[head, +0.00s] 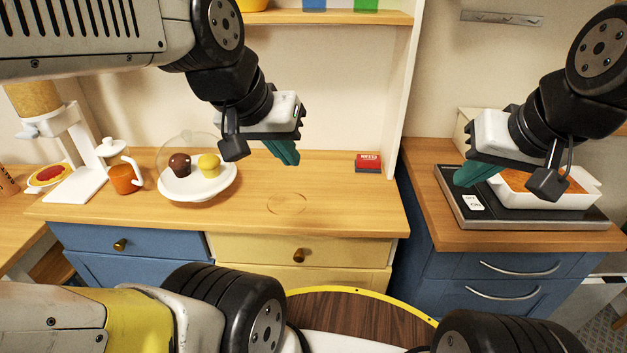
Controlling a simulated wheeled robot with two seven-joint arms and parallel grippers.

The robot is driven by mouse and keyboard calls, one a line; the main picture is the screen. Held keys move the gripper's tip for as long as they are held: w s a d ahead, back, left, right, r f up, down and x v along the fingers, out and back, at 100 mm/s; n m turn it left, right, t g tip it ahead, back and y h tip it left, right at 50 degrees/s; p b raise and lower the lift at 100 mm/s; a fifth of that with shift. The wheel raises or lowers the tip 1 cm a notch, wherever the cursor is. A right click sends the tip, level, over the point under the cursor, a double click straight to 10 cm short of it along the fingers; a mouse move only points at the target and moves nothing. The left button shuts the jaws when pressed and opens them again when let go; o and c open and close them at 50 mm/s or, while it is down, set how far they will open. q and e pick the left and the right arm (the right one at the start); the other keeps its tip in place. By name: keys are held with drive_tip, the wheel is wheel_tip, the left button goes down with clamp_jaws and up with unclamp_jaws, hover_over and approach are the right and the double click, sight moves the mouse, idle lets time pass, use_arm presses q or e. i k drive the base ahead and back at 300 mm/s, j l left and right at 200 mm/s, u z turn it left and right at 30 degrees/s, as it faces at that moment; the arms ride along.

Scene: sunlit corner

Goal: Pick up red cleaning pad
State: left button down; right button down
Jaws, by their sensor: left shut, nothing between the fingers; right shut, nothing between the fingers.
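The red cleaning pad (368,162) is a small red block with a dark lower layer and pale lettering. It lies on the wooden counter near its right end, by the upright white panel. My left gripper (288,156) has green fingers, shut and empty, above the counter to the left of the pad and apart from it.
A plate (214,187) with two cupcakes under a clear dome stands left on the counter (330,205). An orange jug (125,178) and a dispenser (72,150) are further left. A white dish (575,195) sits on a dark scale (520,212). The counter between plate and pad is clear.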

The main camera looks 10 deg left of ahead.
sight(366, 163)
drive_tip(key=i+l+z, duration=0.2)
drive_tip(key=z, duration=0.15)
drive_tip(key=i+l+z, duration=0.2)
drive_tip(key=z, duration=0.2)
